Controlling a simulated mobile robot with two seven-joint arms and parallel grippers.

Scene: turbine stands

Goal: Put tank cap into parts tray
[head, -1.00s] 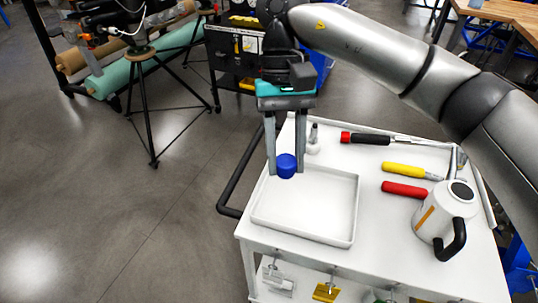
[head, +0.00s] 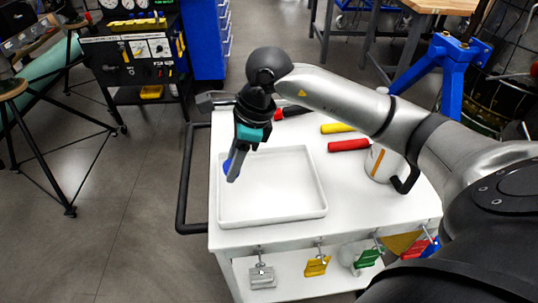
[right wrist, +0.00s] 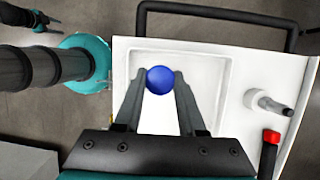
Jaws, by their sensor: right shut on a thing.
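The tank cap is a blue round piece (head: 227,166), mostly hidden by a finger in the head view. It shows fully in the right wrist view (right wrist: 160,80), between the fingertips. My right gripper (head: 232,172) is shut on it, fingers pointing down and slanting left. The parts tray (head: 272,220) is a shallow white square tray on the white cart. The cap appears over the tray's left part in the head view; its height above the tray floor is hard to tell. The right wrist view shows the cap inside the tray's outline (right wrist: 215,52).
A red-handled tool (head: 348,145) and a yellow-handled tool (head: 337,128) lie behind the tray. A white tank with a black handle (head: 384,163) stands at right, partly behind my arm. The cart's dark push rail (head: 183,180) runs along its left side. The tray looks empty.

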